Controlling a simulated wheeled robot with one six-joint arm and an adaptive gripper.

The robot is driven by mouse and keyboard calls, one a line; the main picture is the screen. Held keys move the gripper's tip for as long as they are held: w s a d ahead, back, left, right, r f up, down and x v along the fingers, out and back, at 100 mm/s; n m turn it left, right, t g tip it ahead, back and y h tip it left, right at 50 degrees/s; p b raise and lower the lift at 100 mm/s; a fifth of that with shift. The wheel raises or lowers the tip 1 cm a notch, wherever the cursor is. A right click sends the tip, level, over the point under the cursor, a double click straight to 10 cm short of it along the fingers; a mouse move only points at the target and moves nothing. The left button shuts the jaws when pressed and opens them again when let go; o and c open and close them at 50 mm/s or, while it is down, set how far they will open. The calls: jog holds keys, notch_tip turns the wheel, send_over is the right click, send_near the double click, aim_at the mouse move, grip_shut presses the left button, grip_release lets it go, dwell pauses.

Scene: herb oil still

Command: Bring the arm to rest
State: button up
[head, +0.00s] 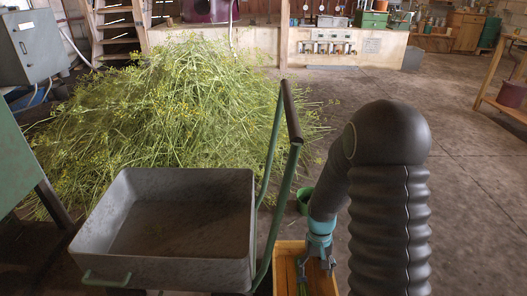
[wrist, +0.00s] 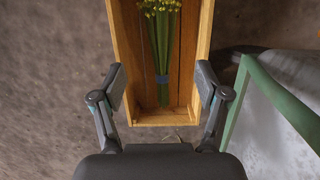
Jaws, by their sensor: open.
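My gripper (head: 316,262) points down at the end of my dark arm, over a wooden crate (head: 291,283) at the bottom of the head view. In the wrist view my gripper (wrist: 160,88) is open, with its two fingers wide apart and nothing between them. The wooden crate (wrist: 205,30) lies beyond the fingertips. Inside it is a tied bunch of green stems with yellow flowers (wrist: 161,45), bound by a dark band. The bunch lies apart from the fingers.
A grey metal tray cart (head: 180,225) with a green handle (head: 276,170) stands left of the crate. A large heap of cut herbs (head: 170,110) lies behind it. The floor at right (head: 470,190) is clear.

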jog(key=s+r+t, duration=0.2)
jog(key=s+r, duration=0.3)
jog(key=r, duration=0.5)
jog(key=s+r+t, duration=0.3)
jog(key=s+r, duration=0.3)
jog(key=r, duration=0.5)
jog(key=s+r+t, duration=0.3)
jog(key=s+r, duration=0.2)
jog(key=r, duration=0.6)
jog(key=shift+s+r+p, duration=0.15)
jog(key=shift+s+p, duration=0.05)
jog(key=shift+p, duration=0.2)
